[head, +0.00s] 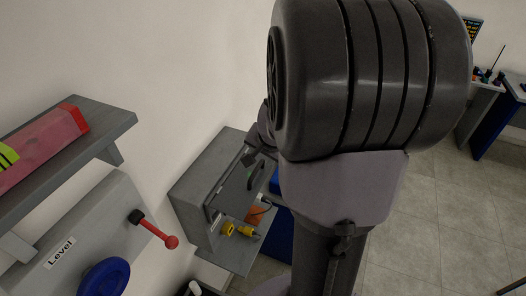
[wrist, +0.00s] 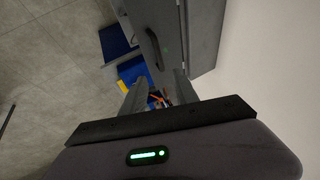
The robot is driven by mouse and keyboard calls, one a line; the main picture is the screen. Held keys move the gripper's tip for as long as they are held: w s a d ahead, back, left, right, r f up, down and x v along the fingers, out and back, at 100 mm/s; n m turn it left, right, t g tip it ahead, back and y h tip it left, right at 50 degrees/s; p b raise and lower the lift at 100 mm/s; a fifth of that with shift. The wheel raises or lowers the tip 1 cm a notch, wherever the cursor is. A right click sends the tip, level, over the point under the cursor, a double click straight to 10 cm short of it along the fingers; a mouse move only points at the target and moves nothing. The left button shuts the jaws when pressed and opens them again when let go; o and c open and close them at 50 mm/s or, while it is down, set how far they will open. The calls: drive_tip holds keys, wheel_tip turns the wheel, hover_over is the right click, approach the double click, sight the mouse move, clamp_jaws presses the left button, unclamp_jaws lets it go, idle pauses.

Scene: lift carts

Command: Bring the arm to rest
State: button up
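My arm fills the middle of the head view, with its large grey joint housing close to the camera. My gripper (wrist: 158,80) shows in the wrist view with two grey fingers spread apart. The gap between them looks empty, with small blue, yellow and orange things beyond it. In the head view, my gripper end (head: 250,157) shows small and dark behind the arm, in front of a grey cabinet (head: 199,190). The arm hides part of that cabinet.
Yellow items (head: 245,231) and an orange item (head: 257,214) lie at the grey cabinet. At left are a shelf (head: 103,118) with a red case (head: 50,142), a red-knobbed lever (head: 160,234) and a blue wheel (head: 104,277). Open tiled floor (head: 430,220) lies right.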

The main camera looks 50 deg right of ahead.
idle(0.4)
drive_tip(key=a+f+n+t+y+b, duration=0.15)
drive_tip(key=a+f+n+b, duration=0.35)
drive_tip(key=a+f+b, duration=1.55)
drive_tip(key=s+a+f+n+y+b, duration=0.1)
drive_tip(key=s+a+f+b, duration=0.4)
drive_tip(key=b, duration=0.8)
drive_tip(key=s+a+f+n+y+b, duration=0.2)
drive_tip(key=s+a+f+n+b, duration=0.2)
drive_tip(key=f+b, duration=0.6)
drive_tip(key=s+a+g+b, duration=0.1)
drive_tip(key=s+a+b, duration=0.1)
drive_tip(key=s+b, duration=0.1)
drive_tip(key=shift+b, duration=0.3)
drive_tip(key=shift+y, duration=0.25)
